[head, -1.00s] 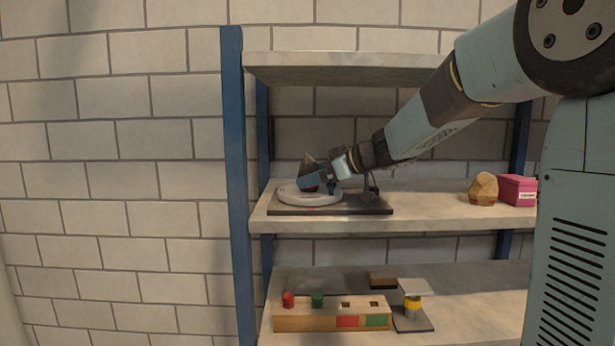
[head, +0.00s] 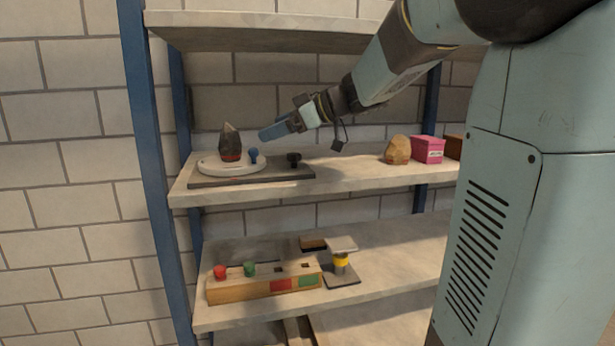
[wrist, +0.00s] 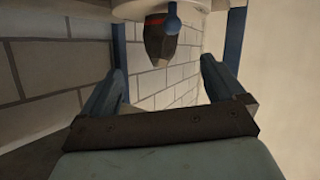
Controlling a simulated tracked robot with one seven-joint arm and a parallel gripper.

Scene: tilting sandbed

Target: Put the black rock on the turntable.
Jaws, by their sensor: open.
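The black rock (head: 230,143), dark and pointed with a red band near its base, stands upright on the pale round turntable (head: 210,168) at the left of the middle shelf. A blue knob (head: 253,155) stands at the turntable's right edge. My gripper (head: 264,134) is open and empty, above and to the right of the rock, apart from it. In the wrist view the black rock (wrist: 158,42) shows upside down beyond my open fingers (wrist: 160,85), with the turntable (wrist: 135,10) at the top edge.
A dark base plate (head: 290,172) with a black knob (head: 293,158) carries the turntable. A tan rock (head: 397,150) and a pink box (head: 428,149) stand further right. The lower shelf holds a wooden block with pegs (head: 265,284). A shelf board (head: 270,30) lies overhead.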

